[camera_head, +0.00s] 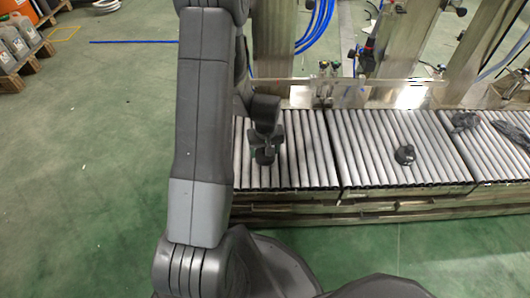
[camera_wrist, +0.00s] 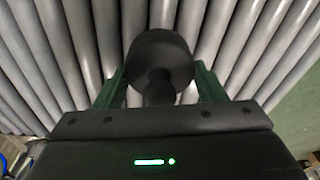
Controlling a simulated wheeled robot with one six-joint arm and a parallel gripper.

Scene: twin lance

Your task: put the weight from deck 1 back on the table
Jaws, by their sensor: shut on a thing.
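My gripper (camera_head: 265,138) is over the left roller deck (camera_head: 308,150) in the head view. It points down and is shut on a dark round weight (camera_head: 264,156). In the wrist view the weight (camera_wrist: 158,50) sits between the two green fingers of my gripper (camera_wrist: 160,88), with grey rollers behind it. I cannot tell whether the weight touches the rollers. A second dark weight (camera_head: 404,154) stands on the middle roller deck (camera_head: 360,150). I see no deck numbers, and I cannot pick out a table for certain.
Dark objects (camera_head: 464,121) lie on the right roller deck (camera_head: 497,160). Metal posts (camera_head: 410,38) and blue hoses (camera_head: 318,25) stand behind the decks. Crates with containers (camera_head: 22,45) are at the far left. The green floor (camera_head: 90,170) at left is clear.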

